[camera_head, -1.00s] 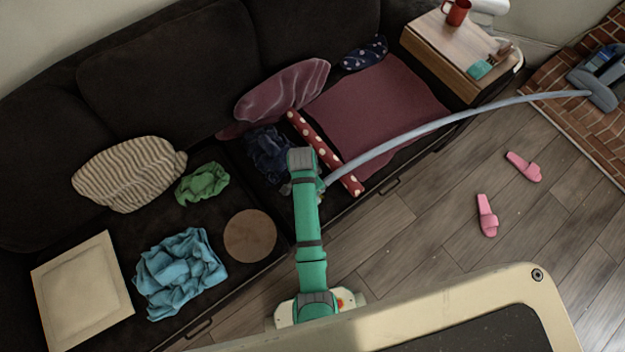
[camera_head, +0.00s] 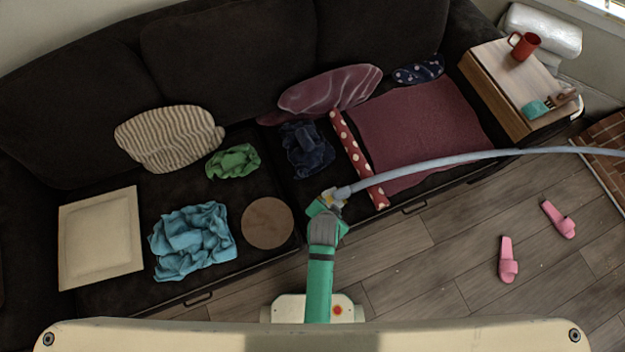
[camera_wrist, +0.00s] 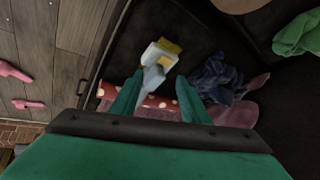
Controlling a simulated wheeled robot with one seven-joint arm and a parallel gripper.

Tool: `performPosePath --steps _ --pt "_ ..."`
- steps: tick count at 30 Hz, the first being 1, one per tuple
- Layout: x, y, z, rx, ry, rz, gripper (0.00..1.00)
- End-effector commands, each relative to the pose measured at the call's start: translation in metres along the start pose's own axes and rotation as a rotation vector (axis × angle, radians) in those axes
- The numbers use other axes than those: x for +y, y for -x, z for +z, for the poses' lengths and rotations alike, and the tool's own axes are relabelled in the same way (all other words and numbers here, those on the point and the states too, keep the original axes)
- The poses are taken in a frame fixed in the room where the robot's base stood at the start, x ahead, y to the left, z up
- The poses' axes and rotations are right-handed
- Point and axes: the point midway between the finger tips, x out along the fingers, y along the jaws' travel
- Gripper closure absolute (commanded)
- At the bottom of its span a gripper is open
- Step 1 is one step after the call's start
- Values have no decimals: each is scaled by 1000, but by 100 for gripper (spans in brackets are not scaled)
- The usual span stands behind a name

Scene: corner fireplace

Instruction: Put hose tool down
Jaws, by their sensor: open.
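The hose tool (camera_head: 336,195) is a grey and yellow piece at the end of a long grey hose (camera_head: 450,161). In the head view it is at the front edge of the sofa, beside the red polka-dot roll. My gripper (camera_head: 324,203) is right at it, partly hiding it. In the wrist view the tool's grey and yellow end (camera_wrist: 160,54) lies beyond and between the spread green fingers of my gripper (camera_wrist: 160,98). The jaws are open. I cannot tell whether the tool touches a finger or rests on the sofa.
The dark sofa (camera_head: 226,62) carries a polka-dot roll (camera_head: 358,158), a maroon cloth (camera_head: 425,125), a navy cloth (camera_head: 307,150), a round brown disc (camera_head: 267,223) and a blue cloth (camera_head: 192,240). Pink slippers (camera_head: 507,260) lie on the floor. A wooden side table (camera_head: 500,82) stands at right.

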Motion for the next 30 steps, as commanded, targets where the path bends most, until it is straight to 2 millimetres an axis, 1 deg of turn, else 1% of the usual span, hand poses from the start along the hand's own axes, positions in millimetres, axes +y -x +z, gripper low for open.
performPosePath --steps 1,5,8,11,13,17,18,20,21,24,27,30 --pt "6 10 12 27 43 -29 58" --pt "10 41 27 123 152 -115 58" --pt "12 70 36 200 232 -176 58" --pt "12 105 42 284 309 -232 58" --pt "12 131 45 344 360 -267 58" --pt "10 185 48 463 449 -324 58" --pt "9 203 47 500 473 -340 58" --pt "8 229 45 557 507 -360 58" --pt "7 246 44 591 527 -370 58" --pt "5 282 40 670 569 -390 58" --pt "3 307 36 727 595 -401 58" --pt "2 321 33 759 610 -406 58"
